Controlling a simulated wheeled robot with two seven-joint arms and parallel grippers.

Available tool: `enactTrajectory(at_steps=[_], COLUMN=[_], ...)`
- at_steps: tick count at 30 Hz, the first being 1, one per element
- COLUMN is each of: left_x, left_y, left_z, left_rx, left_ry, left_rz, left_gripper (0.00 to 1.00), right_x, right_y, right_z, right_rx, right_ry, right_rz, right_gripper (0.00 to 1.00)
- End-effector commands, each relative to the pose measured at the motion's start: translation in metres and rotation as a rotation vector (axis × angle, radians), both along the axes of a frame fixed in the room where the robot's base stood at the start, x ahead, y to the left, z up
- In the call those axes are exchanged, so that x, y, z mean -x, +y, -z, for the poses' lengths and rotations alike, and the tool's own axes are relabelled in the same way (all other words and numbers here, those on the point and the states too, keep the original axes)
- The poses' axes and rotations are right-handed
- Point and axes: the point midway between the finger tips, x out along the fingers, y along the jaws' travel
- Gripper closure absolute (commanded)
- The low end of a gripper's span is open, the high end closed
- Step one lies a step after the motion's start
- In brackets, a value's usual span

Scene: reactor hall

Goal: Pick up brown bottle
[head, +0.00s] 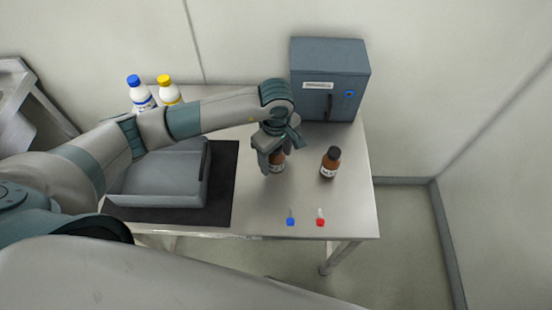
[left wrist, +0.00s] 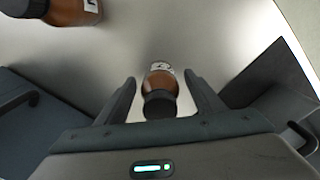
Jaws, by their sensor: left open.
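Two brown bottles with dark caps stand on the metal table. One brown bottle (head: 279,162) is under my left gripper (head: 268,163) and partly hidden by it in the head view. In the left wrist view this bottle (left wrist: 160,83) is between the two open fingers of the left gripper (left wrist: 160,88), with a gap on each side. The other brown bottle (head: 330,163) stands to the right, fully visible and apart from the gripper. It also shows at the top left of the left wrist view (left wrist: 75,10). My right gripper is not in view.
A grey-blue cabinet (head: 328,80) stands at the back of the table. A grey case (head: 160,178) lies on a dark mat (head: 222,190) at left. White bottles with a blue cap (head: 140,95) and a yellow cap (head: 168,92) stand behind. Small blue (head: 290,220) and red (head: 320,221) items lie near the front edge.

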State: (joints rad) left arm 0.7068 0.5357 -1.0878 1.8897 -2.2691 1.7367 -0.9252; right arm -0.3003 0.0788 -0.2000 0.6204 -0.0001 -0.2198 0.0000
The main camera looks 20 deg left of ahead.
Motion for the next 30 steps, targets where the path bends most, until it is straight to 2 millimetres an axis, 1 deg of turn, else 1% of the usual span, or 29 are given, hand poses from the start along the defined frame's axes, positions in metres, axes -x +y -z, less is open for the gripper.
enactTrajectory(at_steps=[1, 7, 16, 20, 25, 29, 30], left_x=[0.000, 0.000, 0.000, -0.001, -0.001, -0.002, 0.002], left_y=[0.000, 0.000, 0.000, 0.000, 0.000, 0.000, -0.009], left_z=[0.000, 0.000, -0.001, -0.005, -0.020, -0.040, -0.043], left_rx=[0.000, 0.000, 0.000, 0.001, 0.001, 0.002, 0.004], left_ry=[0.000, 0.000, -0.001, -0.003, -0.005, -0.008, -0.004], left_rz=[0.000, 0.000, 0.000, 0.001, 0.002, 0.003, 0.005], left_gripper=[0.38, 0.86, 0.87, 0.87, 0.87, 0.87, 0.87], right_x=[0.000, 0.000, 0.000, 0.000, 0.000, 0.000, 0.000], right_y=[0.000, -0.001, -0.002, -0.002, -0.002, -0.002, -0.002], right_z=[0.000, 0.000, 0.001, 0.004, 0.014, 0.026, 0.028], right_rx=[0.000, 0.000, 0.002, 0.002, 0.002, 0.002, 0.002], right_ry=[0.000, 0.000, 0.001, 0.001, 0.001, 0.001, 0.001], right_rz=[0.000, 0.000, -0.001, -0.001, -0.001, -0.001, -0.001], right_gripper=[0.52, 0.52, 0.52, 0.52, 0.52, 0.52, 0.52])
